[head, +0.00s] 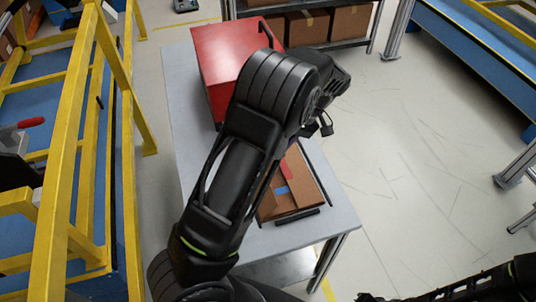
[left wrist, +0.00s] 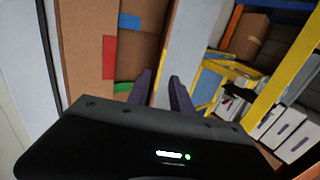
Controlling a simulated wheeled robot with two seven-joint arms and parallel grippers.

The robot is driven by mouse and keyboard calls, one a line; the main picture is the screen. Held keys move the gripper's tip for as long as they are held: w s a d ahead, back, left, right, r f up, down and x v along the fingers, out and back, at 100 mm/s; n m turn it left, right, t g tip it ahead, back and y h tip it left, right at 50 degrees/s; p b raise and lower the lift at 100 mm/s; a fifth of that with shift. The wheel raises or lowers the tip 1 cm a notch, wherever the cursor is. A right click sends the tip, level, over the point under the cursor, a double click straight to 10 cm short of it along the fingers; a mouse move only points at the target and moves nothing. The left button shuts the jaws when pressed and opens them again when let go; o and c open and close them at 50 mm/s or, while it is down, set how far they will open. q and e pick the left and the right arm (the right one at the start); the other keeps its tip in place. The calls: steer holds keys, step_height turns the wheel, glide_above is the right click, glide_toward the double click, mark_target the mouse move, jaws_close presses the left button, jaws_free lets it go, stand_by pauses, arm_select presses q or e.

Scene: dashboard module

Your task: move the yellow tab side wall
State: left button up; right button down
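An open brown cardboard box (head: 310,180) sits on the grey table, partly hidden behind my left arm. It shows a blue tab (head: 282,190) and a red tab (head: 287,170). In the left wrist view the box has a red tab (left wrist: 109,57), a blue tab (left wrist: 130,20) and a green tab (left wrist: 123,87). I cannot make out a yellow tab on it. My left gripper (left wrist: 162,90) has its two dark fingers apart near a side wall (left wrist: 163,45) of the box. I cannot tell whether they touch it. My right arm shows at the lower right, away from the table; its gripper is out of frame.
A red case (head: 222,60) stands at the far end of the grey table (head: 185,115), close to my left arm. A yellow-framed rack (head: 72,130) stands at the left. A shelf with cardboard boxes (head: 350,22) is at the back. The floor right of the table is clear.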

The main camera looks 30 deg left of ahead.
arm_select(q)
steer(key=shift+s+a+f, duration=0.1)
steer(key=shift+a+f, duration=0.1)
steer(key=shift+a, duration=0.1)
steer(key=shift+c, duration=1.3)
steer(key=a, duration=0.1)
steer(key=s+a+r+n+h+b, duration=0.1)
steer(key=a, duration=0.1)
steer(key=a+n+h, duration=0.1)
steer(key=shift+s+a+r, duration=0.25)
steer(key=shift+a, duration=0.1)
jaws_close()
steer(key=s+r+n+t+h+b, duration=0.1)
steer(key=s+r+n+t, duration=0.2)
steer(key=n, duration=0.5)
steer(key=s+a+r+n+t+h+b, duration=0.1)
steer(key=s+r+n+t+h+b, duration=0.1)
steer(key=r+n, duration=0.4)
steer(key=shift+s+r+n+t, duration=0.15)
steer(key=shift+s+n+t, duration=0.25)
steer(key=shift+n+t, duration=0.6)
steer(key=shift+a, duration=0.15)
